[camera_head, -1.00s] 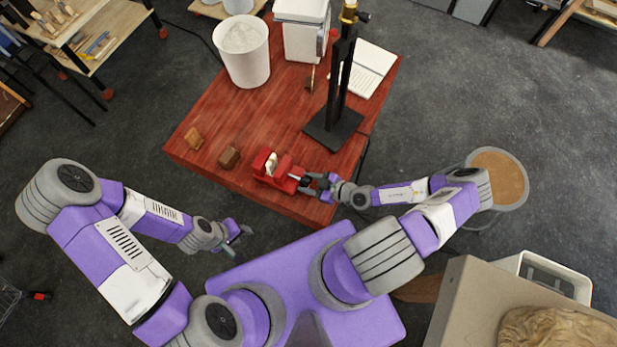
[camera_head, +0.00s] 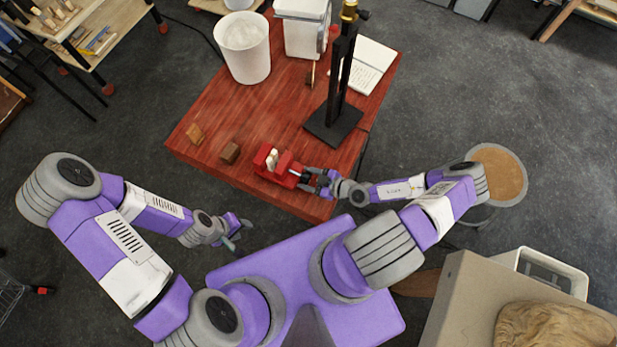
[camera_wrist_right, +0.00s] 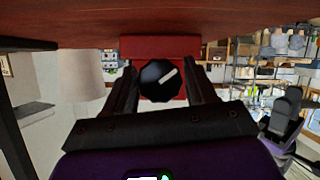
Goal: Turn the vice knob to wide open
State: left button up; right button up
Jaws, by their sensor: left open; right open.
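The red vice (camera_head: 276,167) sits near the front edge of the red wooden table, with a pale piece (camera_head: 271,158) standing at its jaws. In the right wrist view the vice body (camera_wrist_right: 160,48) is behind its black knob (camera_wrist_right: 160,81), which has a white mark pointing to the upper right. My right gripper (camera_head: 313,178) is at the knob end of the vice. In the wrist view its fingers (camera_wrist_right: 158,92) stand on both sides of the knob, with the jaws open; contact is not clear. My left gripper (camera_head: 236,232) is open and empty, off the table's front left.
A black stand (camera_head: 334,125) rises behind the vice. Two small brown blocks (camera_head: 195,134) (camera_head: 229,152) lie left of it. A white bucket (camera_head: 246,62), a white container (camera_head: 302,28) and an open notebook (camera_head: 371,65) are further back.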

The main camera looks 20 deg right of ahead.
jog(key=b+v, duration=0.1)
jog(key=v, duration=0.5)
jog(key=shift+b, duration=0.4)
jog(key=shift+v, duration=0.8)
jog(key=shift+a, duration=0.1)
